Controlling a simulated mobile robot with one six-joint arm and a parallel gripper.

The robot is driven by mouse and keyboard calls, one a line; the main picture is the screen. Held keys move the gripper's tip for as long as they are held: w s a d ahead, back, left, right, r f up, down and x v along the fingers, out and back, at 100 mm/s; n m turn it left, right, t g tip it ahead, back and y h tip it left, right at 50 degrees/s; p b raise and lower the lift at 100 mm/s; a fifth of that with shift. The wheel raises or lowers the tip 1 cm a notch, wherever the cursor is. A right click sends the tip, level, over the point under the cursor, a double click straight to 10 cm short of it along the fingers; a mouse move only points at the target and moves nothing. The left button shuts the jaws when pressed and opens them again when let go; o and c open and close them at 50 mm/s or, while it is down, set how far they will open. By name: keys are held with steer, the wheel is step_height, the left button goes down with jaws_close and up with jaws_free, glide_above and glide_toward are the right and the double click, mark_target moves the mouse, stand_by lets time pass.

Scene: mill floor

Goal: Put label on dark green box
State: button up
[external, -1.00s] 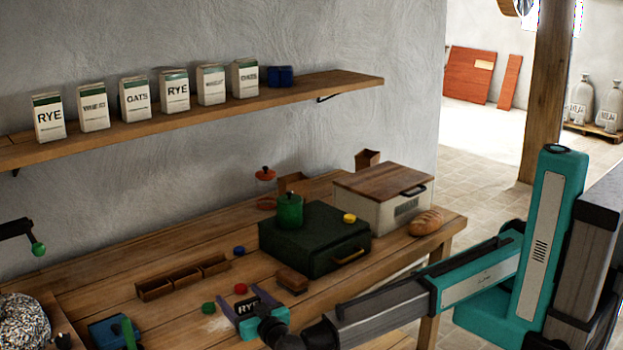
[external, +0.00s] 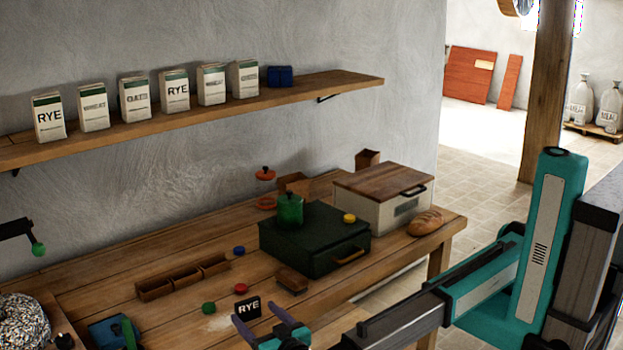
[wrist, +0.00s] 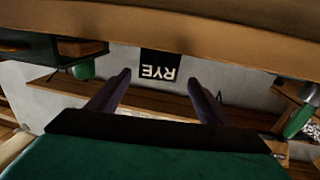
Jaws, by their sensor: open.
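The label, a small black plate with white "RYE" lettering (external: 247,307), stands on the table in front of pale powder. It shows upside down in the wrist view (wrist: 158,67), just beyond and between my fingertips. My gripper (external: 256,314) is open and empty, a little on the near side of the label; its two fingers also show in the wrist view (wrist: 159,79). The dark green box (external: 338,240), with a light handle on its front, sits farther back and right on the table. A green lidded jar (external: 290,211) and a yellow disc (external: 349,218) are on top of it.
A brown block (external: 292,280) lies between the label and the box. Green (external: 208,308), red (external: 240,288) and blue (external: 239,251) discs lie nearby. A wood-topped bread box (external: 385,200) and a loaf (external: 424,223) are at the right. Small wooden trays (external: 183,280) stand left.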

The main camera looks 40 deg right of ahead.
steer(key=s, duration=0.4)
steer(key=shift+a, duration=0.3)
steer(key=c, duration=1)
